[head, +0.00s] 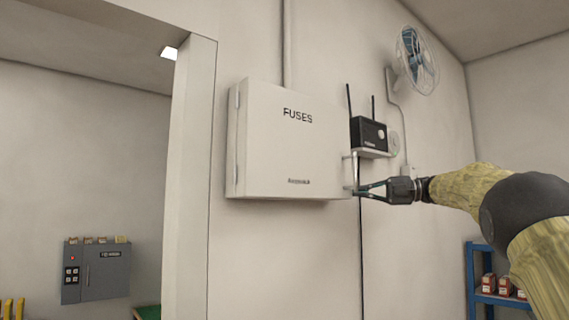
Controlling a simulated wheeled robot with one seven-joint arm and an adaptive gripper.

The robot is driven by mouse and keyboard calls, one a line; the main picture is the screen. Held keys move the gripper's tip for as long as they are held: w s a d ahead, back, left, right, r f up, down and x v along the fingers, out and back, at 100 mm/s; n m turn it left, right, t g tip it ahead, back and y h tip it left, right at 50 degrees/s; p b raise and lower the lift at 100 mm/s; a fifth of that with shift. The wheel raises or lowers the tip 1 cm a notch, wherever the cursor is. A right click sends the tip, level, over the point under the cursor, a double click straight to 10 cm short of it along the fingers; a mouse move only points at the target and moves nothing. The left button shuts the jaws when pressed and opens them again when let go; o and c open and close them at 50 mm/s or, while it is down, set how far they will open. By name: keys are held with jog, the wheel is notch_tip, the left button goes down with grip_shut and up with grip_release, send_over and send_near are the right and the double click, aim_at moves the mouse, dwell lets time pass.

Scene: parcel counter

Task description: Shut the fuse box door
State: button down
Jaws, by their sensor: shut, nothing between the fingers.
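The white fuse box (232,150) is mounted on the wall in the middle of the head view. Its door (285,150), marked FUSES, covers the whole front and looks flush or nearly flush; I cannot tell if a small gap is left. Hinges show along its left edge. A slim bar handle (355,168) stands out at the door's right edge. My gripper (358,191) comes in from the right, with its fingertips at the lower end of the handle. The fingers are shut with nothing between them. I cannot tell whether they touch the handle or door.
A black router (369,133) with two antennas sits on a small shelf right of the box. A blue fan (416,61) hangs higher up. A doorway frame (190,180) stands left, with a grey cabinet (100,272) beyond. A blue rack (482,285) stands lower right.

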jog(key=shift+s+d+f+b, duration=0.1)
jog(key=shift+s+d+b, duration=0.1)
jog(key=shift+s+b, duration=0.25)
jog(key=w+d+p, duration=0.5)
jog(key=d+p, duration=0.2)
jog(key=d, duration=0.1)
jog(key=shift+w, duration=0.3)
dwell(0.9)
